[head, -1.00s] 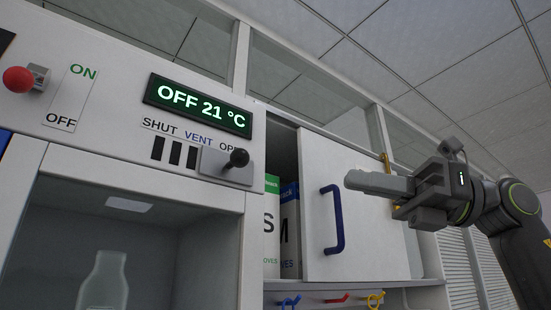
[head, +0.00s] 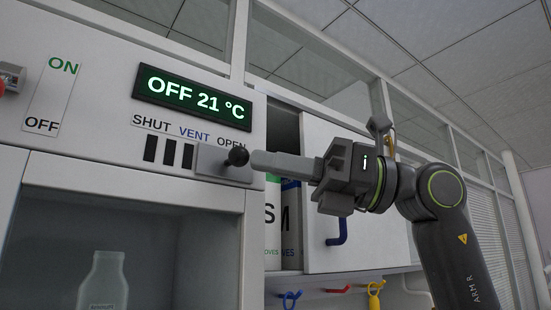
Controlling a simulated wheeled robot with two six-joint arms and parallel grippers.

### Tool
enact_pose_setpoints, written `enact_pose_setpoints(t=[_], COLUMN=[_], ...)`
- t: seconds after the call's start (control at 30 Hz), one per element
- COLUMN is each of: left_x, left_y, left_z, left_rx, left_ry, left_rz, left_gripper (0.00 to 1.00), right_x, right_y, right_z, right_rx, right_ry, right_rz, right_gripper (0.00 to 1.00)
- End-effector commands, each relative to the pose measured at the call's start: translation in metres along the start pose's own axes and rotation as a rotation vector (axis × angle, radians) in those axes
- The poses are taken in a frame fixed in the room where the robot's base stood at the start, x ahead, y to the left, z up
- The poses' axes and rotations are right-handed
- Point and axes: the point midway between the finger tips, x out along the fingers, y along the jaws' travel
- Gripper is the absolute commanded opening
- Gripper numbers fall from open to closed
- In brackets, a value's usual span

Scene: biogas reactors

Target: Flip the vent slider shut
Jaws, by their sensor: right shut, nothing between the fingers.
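The vent slider is a grey plate (head: 213,161) with a black ball knob (head: 238,157). It sits at the right end of its track, under the word OPEN, and the dark vent slots (head: 170,152) to its left are uncovered. My right gripper (head: 258,160) is shut and empty. Its fingertips point left and are at the right side of the knob; I cannot tell whether they touch it. My left gripper is not in view.
A display (head: 193,102) above the vent reads OFF 21 °C. A red knob (head: 3,86) is at the far left. A bottle (head: 103,284) stands in the chamber below. A white cupboard door with a blue handle (head: 338,235) is behind my right arm.

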Motion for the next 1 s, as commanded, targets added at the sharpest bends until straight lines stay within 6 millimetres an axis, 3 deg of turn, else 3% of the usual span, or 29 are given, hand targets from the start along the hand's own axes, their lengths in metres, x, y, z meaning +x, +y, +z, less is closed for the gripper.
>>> enact_pose_setpoints(t=[0.17,0.4,0.53,1.0], left_x=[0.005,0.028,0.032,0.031], left_y=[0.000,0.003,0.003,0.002], left_z=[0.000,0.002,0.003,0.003], left_rx=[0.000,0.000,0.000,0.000], left_ry=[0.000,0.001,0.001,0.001], left_rz=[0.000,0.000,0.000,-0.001], left_gripper=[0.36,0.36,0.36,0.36], right_x=[0.006,0.046,0.060,0.060], right_y=[0.004,0.033,0.042,0.042], right_z=[-0.003,-0.013,-0.014,-0.012], right_rx=[-0.002,-0.002,-0.001,0.000], right_ry=[0.001,0.001,0.000,0.000], right_rz=[0.002,0.005,0.002,0.000], right_gripper=[0.00,0.00,0.00,0.00])
